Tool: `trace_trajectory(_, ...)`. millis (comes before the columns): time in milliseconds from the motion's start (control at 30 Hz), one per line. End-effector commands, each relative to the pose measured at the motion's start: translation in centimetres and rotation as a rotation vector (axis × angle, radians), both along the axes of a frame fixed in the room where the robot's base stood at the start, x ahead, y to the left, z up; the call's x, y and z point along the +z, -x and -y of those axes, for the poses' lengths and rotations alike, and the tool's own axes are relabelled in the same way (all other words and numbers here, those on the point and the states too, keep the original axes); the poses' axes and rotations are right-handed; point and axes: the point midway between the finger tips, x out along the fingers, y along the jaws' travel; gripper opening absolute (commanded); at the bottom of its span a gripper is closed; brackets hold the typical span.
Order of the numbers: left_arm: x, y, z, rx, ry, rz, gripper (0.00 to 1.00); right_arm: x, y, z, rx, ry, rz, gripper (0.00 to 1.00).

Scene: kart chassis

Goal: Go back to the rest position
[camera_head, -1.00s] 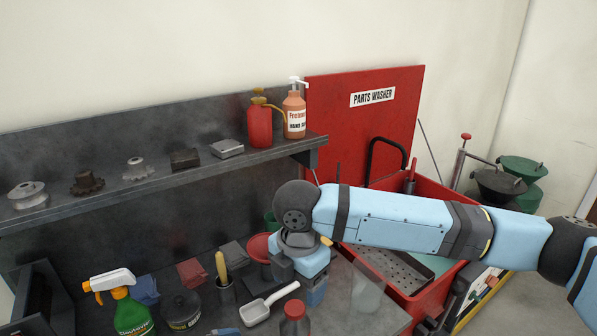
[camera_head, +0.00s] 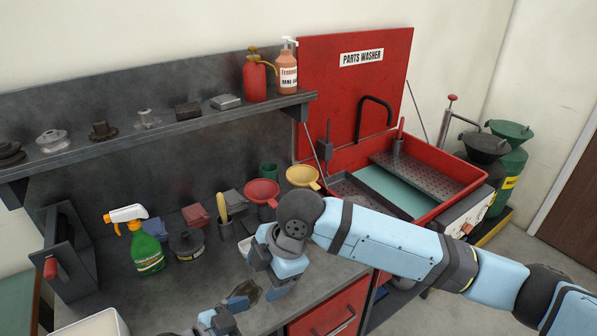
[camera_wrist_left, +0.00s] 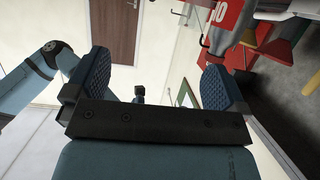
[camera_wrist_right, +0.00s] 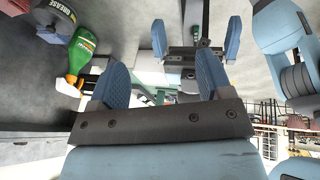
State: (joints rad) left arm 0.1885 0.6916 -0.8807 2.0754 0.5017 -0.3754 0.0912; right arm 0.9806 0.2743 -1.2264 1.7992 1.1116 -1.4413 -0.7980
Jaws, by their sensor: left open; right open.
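My right gripper (camera_head: 266,277) is at the end of the blue arm from the right, above the front part of the grey bench (camera_head: 185,285). In the right wrist view its fingers (camera_wrist_right: 162,82) are apart with nothing between them. My left gripper (camera_head: 223,309) shows partly at the bottom of the head view, low and left of the right one. In the left wrist view its fingers (camera_wrist_left: 157,84) are apart and empty. The right wrist view also shows the left gripper (camera_wrist_right: 195,42) ahead of the right fingers.
A green spray bottle (camera_head: 147,250), a dark tin (camera_head: 187,243), a red funnel (camera_head: 262,191) and a yellow funnel (camera_head: 303,177) stand on the bench. The red parts washer (camera_head: 440,160) is at the right. A shelf (camera_head: 150,133) runs above.

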Motion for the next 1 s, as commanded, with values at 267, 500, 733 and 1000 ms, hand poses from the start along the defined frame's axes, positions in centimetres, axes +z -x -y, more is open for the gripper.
trace_trajectory(267, -1.2, 0.9, 0.4, 0.119, 0.046, -0.007, 1.00, -3.4, 1.4, -2.2, -0.355, -0.370, -0.096, 0.72)
trace_trajectory(500, -3.1, 2.0, -0.8, 0.249, 0.050, -0.028, 1.00, -7.2, 1.6, 0.4, -0.733, -0.615, -0.161, 0.72)
trace_trajectory(733, -6.0, 3.9, -3.2, 0.388, 0.019, -0.071, 1.00, -12.5, 3.3, 6.7, -1.109, -0.761, -0.172, 0.72)
trace_trajectory(1000, -10.0, 7.8, -7.1, 0.551, -0.061, -0.145, 1.00, -19.2, 9.5, 17.0, -1.493, -0.815, -0.089, 0.72)
